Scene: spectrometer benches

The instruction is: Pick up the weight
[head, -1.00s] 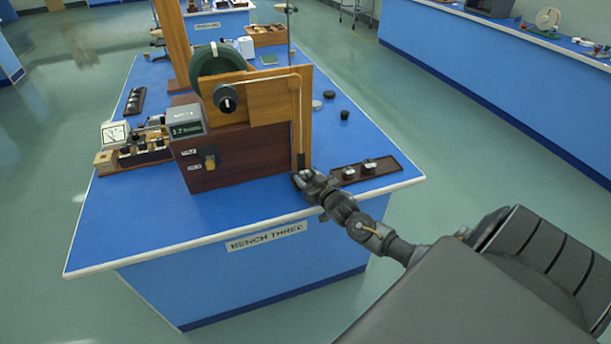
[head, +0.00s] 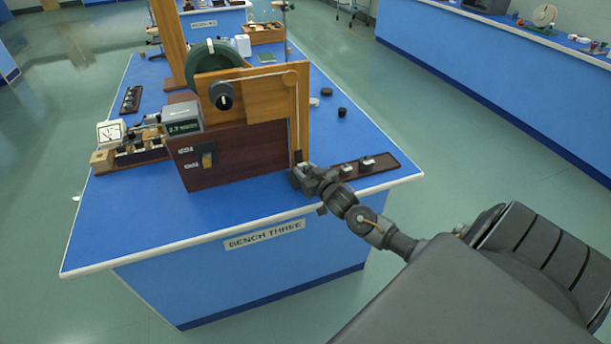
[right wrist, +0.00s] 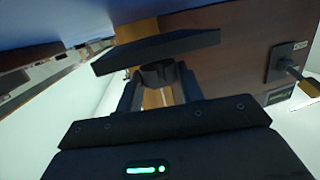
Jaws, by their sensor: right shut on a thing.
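My right gripper (head: 303,174) is at the front right of bench three, beside the lower end of the upright wooden post and left of the dark tray (head: 393,171). In the right wrist view its fingers (right wrist: 159,86) are shut on a dark round knob (right wrist: 158,73). A wide dark slab (right wrist: 155,51) shows against the knob, seemingly the weight's body. Whether it touches the bench is not clear. Two small pieces with pale tops, at left (head: 345,168) and right (head: 367,162), sit on the tray. My left gripper is not in view.
A wooden apparatus (head: 235,155) with a dark green wheel (head: 212,68) stands close left of the gripper. A meter unit (head: 110,132) is farther left. Two small dark pieces (head: 342,112) lie behind the tray. The bench's front left is clear.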

